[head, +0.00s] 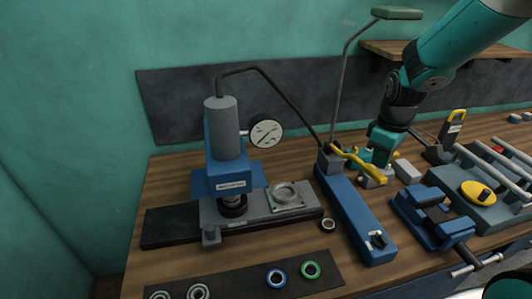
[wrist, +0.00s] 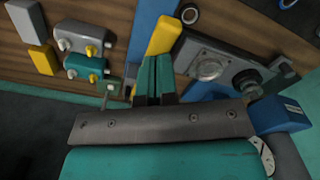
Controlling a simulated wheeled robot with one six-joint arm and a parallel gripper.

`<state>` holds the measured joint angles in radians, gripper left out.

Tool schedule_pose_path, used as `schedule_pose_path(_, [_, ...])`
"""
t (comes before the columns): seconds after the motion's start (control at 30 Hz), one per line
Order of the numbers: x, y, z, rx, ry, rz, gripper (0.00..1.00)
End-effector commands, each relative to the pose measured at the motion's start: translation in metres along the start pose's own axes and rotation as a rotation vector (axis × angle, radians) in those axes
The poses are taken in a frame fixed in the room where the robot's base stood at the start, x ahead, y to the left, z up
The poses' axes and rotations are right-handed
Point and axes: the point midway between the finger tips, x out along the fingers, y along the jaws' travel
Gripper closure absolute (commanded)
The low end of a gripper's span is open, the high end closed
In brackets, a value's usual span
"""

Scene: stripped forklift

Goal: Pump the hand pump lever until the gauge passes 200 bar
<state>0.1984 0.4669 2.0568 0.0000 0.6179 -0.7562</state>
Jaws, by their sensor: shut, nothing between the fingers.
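The hand pump (head: 355,215) is a long blue body on the bench with a grey block at its far end. Its yellow lever (head: 362,166) lies low, sloping down to the right from that block. My gripper (head: 369,158) is at the lever, fingers shut with nothing between them. In the wrist view the teal fingertips (wrist: 155,60) are at the yellow lever (wrist: 164,34); I cannot tell whether they touch it. The round white gauge (head: 266,132) is on the press, with a dark slanting needle; its numbers are too small to read.
The blue press (head: 229,180) stands left of the pump, joined to it by a black hose (head: 272,82). A blue vise (head: 432,217) sits right of the pump. A lamp (head: 397,13) rises behind. Rings (head: 310,269) lie on a dark mat (head: 235,284) in front.

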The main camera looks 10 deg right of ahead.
Motion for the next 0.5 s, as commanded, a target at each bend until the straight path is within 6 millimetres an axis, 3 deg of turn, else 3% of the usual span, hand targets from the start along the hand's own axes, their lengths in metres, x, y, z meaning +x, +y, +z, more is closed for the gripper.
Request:
schedule_pose_path(0.33, [0.003,0.0,0.0,0.0,0.0,0.0,1.0])
schedule_pose_path(0.5, [0.025,-0.001,0.001,0.0,-0.002,-0.001,1.0])
